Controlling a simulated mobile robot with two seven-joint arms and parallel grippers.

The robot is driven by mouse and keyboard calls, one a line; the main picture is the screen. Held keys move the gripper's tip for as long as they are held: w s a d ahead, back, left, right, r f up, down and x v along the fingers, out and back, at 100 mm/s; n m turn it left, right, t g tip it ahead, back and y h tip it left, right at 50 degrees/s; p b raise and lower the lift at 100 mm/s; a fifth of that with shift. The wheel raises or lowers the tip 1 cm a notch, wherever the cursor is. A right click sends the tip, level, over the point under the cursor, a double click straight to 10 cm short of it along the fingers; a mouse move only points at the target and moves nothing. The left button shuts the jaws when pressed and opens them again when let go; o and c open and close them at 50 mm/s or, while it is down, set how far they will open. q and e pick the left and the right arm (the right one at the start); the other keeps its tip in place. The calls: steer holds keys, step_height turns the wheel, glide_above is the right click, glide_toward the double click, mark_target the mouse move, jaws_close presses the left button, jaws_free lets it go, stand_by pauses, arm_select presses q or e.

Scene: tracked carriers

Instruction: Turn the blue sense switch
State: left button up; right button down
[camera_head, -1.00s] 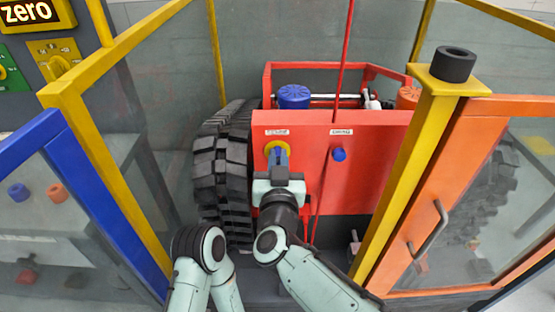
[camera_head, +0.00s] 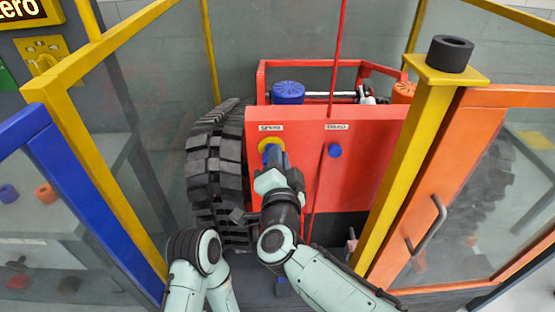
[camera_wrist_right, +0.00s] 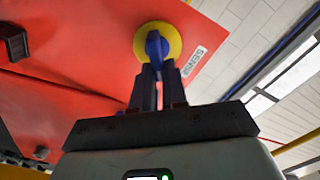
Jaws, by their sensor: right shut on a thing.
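The blue sense switch (camera_wrist_right: 153,44) is a knob on a round yellow plate (camera_wrist_right: 172,37), beside a white "SENSE" label, on the red front panel of the carrier. The yellow plate also shows in the head view (camera_head: 264,146), with the knob mostly hidden behind my gripper. My right gripper (camera_wrist_right: 156,68) is shut on the knob; its two dark fingers lie on either side of the knob's grip. In the head view my right gripper (camera_head: 273,158) reaches the panel from below and is rolled over.
A second blue knob (camera_head: 335,151) sits to the right under another label. A thin red pole (camera_head: 338,60) stands before the panel. A black track (camera_head: 215,165) is left of it. A yellow post (camera_head: 405,180), an orange door (camera_head: 470,120) and a blue door frame (camera_head: 95,205) flank the opening.

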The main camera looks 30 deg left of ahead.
arm_select(q)
steer(key=s+f+g+b, duration=0.2)
steer(key=s+f+b, duration=0.1)
steer(key=s+f, duration=0.2)
steer(key=shift+s+a+f+g, duration=0.3)
steer(key=shift+s+a, duration=0.15)
steer(key=shift+s, duration=0.45)
arm_select(e)
steer(key=shift+d+f+m, duration=0.1)
steer(key=shift+f+m, duration=0.05)
steer(key=shift+m, duration=1.1)
steer(key=shift+f+m, duration=0.2)
steer(key=shift+m, duration=1)
steer(key=shift+d+f+m, duration=0.1)
steer(key=shift+f+m, duration=0.05)
steer(key=shift+m, duration=1.1)
steer(key=c, duration=1.2)
jaws_free()
steer(key=shift+o, duration=0.2)
steer(key=shift+w, duration=0.1)
